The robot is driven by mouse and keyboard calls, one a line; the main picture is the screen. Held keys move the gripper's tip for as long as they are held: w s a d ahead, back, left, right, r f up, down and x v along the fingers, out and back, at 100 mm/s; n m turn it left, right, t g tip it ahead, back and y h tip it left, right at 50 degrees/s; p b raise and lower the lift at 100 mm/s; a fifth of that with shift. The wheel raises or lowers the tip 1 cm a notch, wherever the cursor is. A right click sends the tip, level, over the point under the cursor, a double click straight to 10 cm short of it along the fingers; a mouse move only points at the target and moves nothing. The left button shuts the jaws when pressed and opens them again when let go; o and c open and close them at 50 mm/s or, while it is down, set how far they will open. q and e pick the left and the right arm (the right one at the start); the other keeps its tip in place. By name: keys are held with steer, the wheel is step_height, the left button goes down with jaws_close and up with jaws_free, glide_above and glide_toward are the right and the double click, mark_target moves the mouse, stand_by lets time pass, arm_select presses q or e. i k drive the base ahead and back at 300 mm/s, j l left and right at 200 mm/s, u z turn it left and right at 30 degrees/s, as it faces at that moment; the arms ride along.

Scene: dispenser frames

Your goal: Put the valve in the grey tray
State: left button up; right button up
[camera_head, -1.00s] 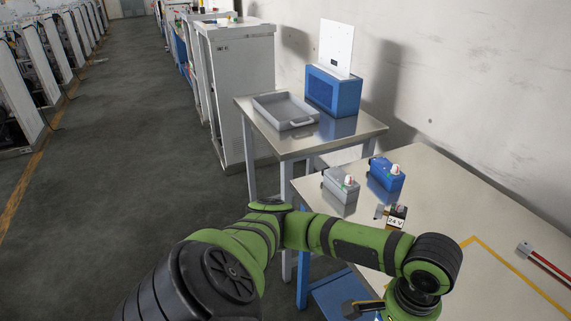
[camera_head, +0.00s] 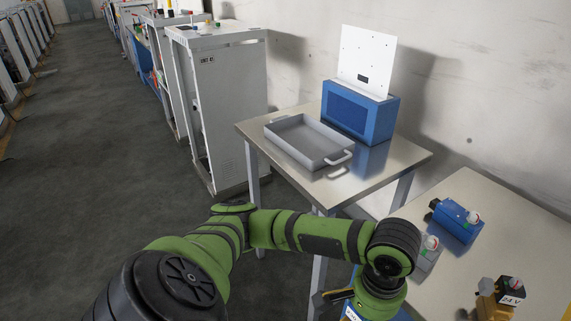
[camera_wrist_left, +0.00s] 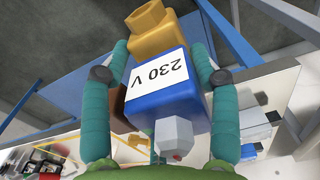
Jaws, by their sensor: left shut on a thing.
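My left gripper (camera_wrist_left: 159,62) is shut on the valve (camera_wrist_left: 158,100), one finger along each side. The valve has a blue coil with a white 230 V label, a brass body and a grey connector. In the head view my left arm reaches across the bottom; a small part of the valve (camera_head: 351,313) shows at the lower edge, and the fingers are hardly visible. The grey tray (camera_head: 307,158) is empty, with low walls and handles. It sits on the metal side table beyond my arm, apart from the valve. My right gripper is not in view.
A blue box with a white panel (camera_head: 360,110) stands behind the tray on the metal table (camera_head: 262,133). On the nearer workbench (camera_head: 500,215) are a blue device (camera_head: 457,221), a partly hidden grey device (camera_head: 428,256) and a 24 V brass valve (camera_head: 497,302). Cabinets stand further back.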

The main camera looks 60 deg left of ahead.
mark_target(309, 141)
steer(key=j, duration=0.65)
steer(key=k+j, duration=0.15)
steer(key=j, duration=1.2)
steer(key=k, duration=0.05)
